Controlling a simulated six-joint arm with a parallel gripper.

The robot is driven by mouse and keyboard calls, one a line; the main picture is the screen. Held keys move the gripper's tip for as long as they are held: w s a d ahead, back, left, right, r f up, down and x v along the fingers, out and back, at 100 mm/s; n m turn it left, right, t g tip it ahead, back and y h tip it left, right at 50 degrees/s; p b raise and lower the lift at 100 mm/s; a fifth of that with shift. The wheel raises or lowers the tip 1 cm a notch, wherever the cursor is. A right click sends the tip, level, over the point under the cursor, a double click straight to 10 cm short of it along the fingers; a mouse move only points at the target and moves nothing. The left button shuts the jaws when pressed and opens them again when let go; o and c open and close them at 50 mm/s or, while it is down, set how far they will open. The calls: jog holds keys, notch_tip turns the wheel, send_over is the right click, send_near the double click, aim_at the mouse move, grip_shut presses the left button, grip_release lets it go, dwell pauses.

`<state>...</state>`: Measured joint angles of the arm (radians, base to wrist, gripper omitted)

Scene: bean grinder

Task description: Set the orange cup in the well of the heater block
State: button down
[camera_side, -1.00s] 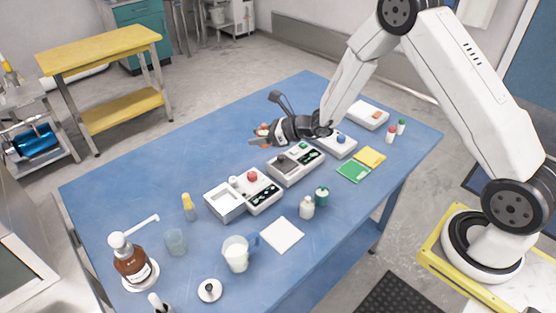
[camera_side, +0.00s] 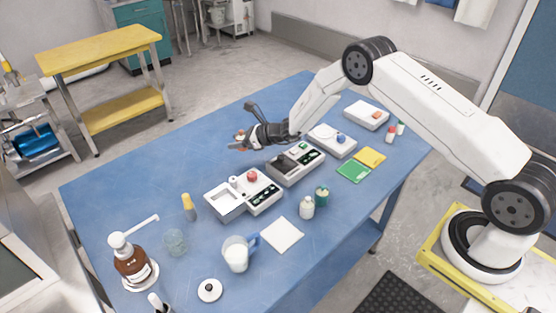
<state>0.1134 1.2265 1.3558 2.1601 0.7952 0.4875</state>
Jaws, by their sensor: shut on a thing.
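My gripper (camera_side: 239,144) is above the blue table, left of the row of devices. It is shut on a small orange thing (camera_side: 239,134), which seems to be the orange cup. The fingers hide most of it. A white device (camera_side: 226,203) with a square recess, a red knob and a dark panel stands in front of the gripper, lower in the picture. A grey-and-white device (camera_side: 295,165) with a dark top stands to its right.
A yellow-capped bottle (camera_side: 189,207), a glass beaker (camera_side: 175,242), a pump bottle (camera_side: 131,264) and a milk jug (camera_side: 236,255) stand at the front left. Two small bottles (camera_side: 307,207) stand near the white pad (camera_side: 282,235). The table's far left is clear.

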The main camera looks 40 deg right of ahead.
aim_at(237, 157)
jog(key=shift+w+f, duration=0.55)
jog(key=shift+f, duration=0.05)
jog(key=shift+w+f, duration=0.15)
jog(key=shift+f, duration=1.55)
jog(key=shift+f, duration=0.15)
jog(key=shift+c, duration=0.5)
grip_release()
jog(key=shift+s+d+r, duration=0.3)
jog(key=shift+s+r, duration=0.05)
jog(key=shift+v, duration=5.5)
